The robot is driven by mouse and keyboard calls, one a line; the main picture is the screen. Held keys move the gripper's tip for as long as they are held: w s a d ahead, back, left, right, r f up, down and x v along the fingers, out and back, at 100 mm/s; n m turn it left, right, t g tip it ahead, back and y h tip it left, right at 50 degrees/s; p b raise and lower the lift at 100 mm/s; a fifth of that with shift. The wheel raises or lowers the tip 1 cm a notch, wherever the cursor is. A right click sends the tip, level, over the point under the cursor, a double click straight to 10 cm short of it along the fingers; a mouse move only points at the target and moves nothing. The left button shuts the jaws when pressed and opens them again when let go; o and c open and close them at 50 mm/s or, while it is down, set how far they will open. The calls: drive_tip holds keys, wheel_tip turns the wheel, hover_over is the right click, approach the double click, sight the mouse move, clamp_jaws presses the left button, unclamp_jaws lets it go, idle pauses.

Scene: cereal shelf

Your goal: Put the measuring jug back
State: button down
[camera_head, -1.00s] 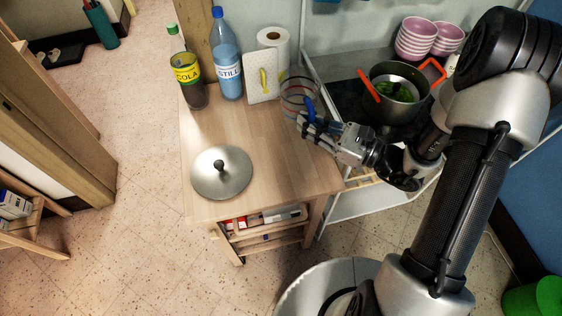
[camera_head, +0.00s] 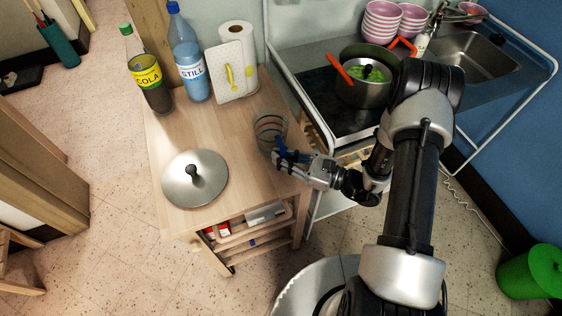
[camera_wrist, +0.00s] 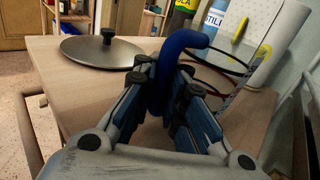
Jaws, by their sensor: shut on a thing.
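The measuring jug (camera_head: 269,127) is clear with dark bands and a blue handle. In the head view it is at the right edge of the wooden trolley top (camera_head: 225,135); whether it touches the wood I cannot tell. My gripper (camera_head: 281,158) is shut on the jug's blue handle, coming from the right. In the wrist view the blue handle (camera_wrist: 178,52) stands between the fingers. The jug's clear body (camera_wrist: 232,75) lies beyond it, faint and partly hidden.
A pot lid (camera_head: 195,181) lies on the trolley. A cola bottle (camera_head: 150,84), a water bottle (camera_head: 190,62), a white board (camera_head: 230,74) and a paper roll (camera_head: 238,40) stand at the back. A pot (camera_head: 362,92) is on the hob to the right. The trolley's middle is clear.

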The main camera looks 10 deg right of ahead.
drive_tip(key=shift+f, duration=0.7)
drive_tip(key=shift+f, duration=0.1)
drive_tip(key=c, duration=1.6)
unclamp_jaws()
drive_tip(key=shift+c, duration=0.2)
